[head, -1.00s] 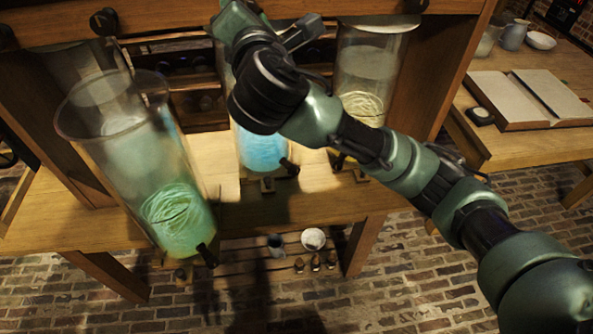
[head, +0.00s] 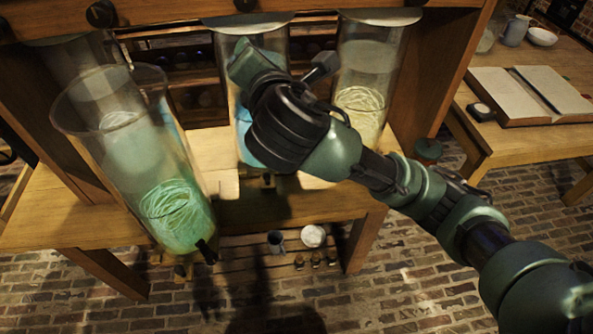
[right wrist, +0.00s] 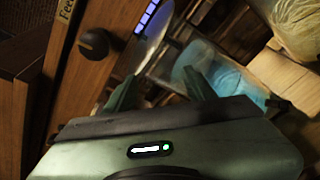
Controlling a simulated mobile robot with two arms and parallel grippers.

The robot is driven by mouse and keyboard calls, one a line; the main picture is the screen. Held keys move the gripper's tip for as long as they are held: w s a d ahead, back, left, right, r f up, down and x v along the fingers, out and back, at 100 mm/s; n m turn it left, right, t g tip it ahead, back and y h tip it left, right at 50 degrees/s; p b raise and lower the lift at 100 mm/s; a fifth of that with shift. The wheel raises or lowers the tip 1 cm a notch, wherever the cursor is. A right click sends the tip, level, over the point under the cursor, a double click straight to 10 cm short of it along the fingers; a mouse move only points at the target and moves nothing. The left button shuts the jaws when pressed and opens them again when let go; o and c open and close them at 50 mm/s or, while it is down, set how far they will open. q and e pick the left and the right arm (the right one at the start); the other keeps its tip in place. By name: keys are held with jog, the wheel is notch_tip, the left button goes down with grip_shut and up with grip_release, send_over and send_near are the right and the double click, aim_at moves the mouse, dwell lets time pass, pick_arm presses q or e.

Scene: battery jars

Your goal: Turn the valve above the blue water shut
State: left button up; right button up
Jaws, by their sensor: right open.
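The tall glass jar with blue water (head: 243,105) stands in the middle of the rack, mostly behind my right arm. A dark round valve knob (head: 245,4) sits on the beam above it, at the top edge of the head view. In the right wrist view the blue water (right wrist: 208,72) shows beyond the fingers, and a dark round knob (right wrist: 95,43) sits on the wooden beam at the left. My right gripper (right wrist: 160,90) is open and empty, its fingers apart from that knob. In the head view its fingertips are hidden. My left gripper is not in view.
A jar with green liquid (head: 175,210) leans at the left, and a jar with pale yellow contents (head: 360,105) stands at the right. Another knob (head: 101,13) is on the beam at left. A side table with an open book (head: 530,95) is at right.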

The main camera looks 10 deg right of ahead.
jog(key=d+f+m+g, duration=0.3)
jog(key=f+m, duration=0.2)
jog(key=f, duration=0.9)
jog(key=d+f+m+g, duration=0.3)
jog(key=f+m, duration=0.3)
jog(key=f, duration=0.9)
jog(key=shift+s+f+m, duration=0.3)
jog(key=shift+s, duration=0.15)
